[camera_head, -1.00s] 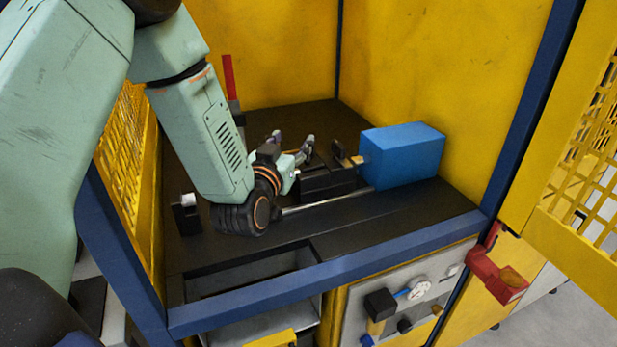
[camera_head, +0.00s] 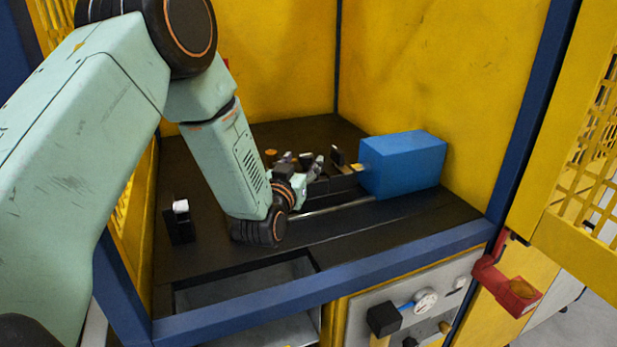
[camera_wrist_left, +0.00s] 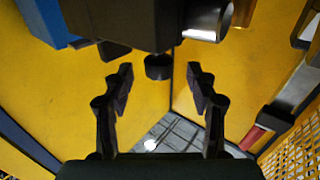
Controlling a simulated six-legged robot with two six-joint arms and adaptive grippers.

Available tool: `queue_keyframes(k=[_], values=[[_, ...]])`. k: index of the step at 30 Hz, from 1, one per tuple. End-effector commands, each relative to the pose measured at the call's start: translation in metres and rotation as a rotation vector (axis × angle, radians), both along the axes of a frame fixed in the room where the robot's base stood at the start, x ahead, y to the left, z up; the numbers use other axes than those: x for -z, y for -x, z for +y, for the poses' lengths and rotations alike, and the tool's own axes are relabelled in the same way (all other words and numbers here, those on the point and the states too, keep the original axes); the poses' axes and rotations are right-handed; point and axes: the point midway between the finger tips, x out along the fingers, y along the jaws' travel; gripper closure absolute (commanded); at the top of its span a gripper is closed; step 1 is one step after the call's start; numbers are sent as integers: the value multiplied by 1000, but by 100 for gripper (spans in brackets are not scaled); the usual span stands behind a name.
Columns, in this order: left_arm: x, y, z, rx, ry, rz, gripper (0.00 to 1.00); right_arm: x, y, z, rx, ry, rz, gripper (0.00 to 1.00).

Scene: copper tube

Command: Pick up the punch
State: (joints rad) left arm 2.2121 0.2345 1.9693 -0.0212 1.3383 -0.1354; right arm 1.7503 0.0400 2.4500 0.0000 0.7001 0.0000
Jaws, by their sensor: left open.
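My left gripper (camera_head: 303,164) is open above the dark bench, beside the black fixture blocks and left of the blue box (camera_head: 402,164). In the left wrist view its two fingers (camera_wrist_left: 159,80) are spread, with nothing between them in contact. A short dark cylinder (camera_wrist_left: 158,67) shows in the gap between the fingertips, below a black block (camera_wrist_left: 130,22). A shiny metal cylinder (camera_wrist_left: 207,21) sticks out of that block. I cannot tell for sure which of these is the punch. My arm hides part of the bench in the head view. My right gripper is not in view.
Yellow walls close in the bench, with a blue front rail (camera_head: 330,281). A black holder with a white top (camera_head: 180,207) stands at the left. A thin metal rod (camera_head: 335,207) runs along the bench. A rectangular opening (camera_head: 245,280) is at the front.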

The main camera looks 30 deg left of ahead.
Motion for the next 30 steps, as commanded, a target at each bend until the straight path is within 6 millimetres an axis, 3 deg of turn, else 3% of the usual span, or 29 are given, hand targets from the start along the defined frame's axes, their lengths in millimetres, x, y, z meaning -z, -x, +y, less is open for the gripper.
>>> queue_keyframes(k=[6, 16, 30], values=[[2, -24, 3, -1, 1, -1, 42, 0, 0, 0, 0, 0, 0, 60], [2, -28, 3, -1, 1, 0, 43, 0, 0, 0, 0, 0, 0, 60], [2, -28, 3, 0, 1, 0, 83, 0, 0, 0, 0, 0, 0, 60]])
